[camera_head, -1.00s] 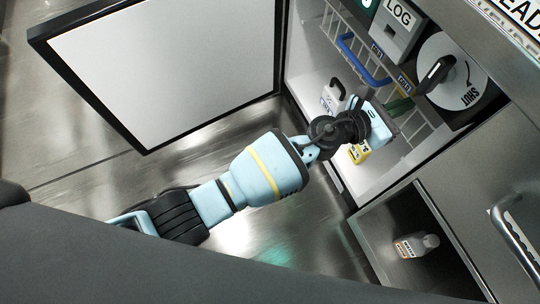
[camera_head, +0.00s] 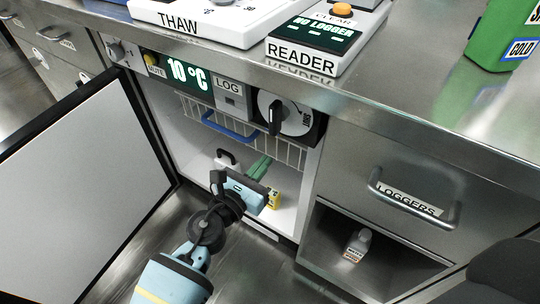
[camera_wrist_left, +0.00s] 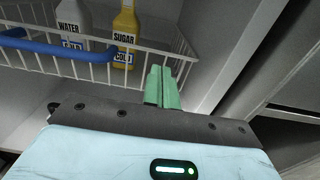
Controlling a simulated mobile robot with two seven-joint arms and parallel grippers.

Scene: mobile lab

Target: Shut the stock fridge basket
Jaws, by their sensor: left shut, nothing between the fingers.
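The stock fridge basket (camera_head: 285,149) is a white wire basket with a blue handle (camera_head: 228,127), high inside the open fridge under the 10 °C panel. In the left wrist view its wire front (camera_wrist_left: 150,62) and blue handle (camera_wrist_left: 60,46) show, with a WATER bottle (camera_wrist_left: 72,18) and a yellow SUGAR bottle (camera_wrist_left: 125,30) behind the wires. My left gripper (camera_head: 262,165) has green fingers, shut and empty, just below and right of the handle; the fingers also show in the left wrist view (camera_wrist_left: 161,88), in front of the basket's right end. I cannot tell whether they touch the wires. My right gripper is not in view.
The fridge door (camera_head: 70,190) stands wide open at left. A dial marked SHUT (camera_head: 290,115) is above. A LOGGERS drawer (camera_head: 400,195) and an open cubby with a bottle (camera_head: 358,245) are at right.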

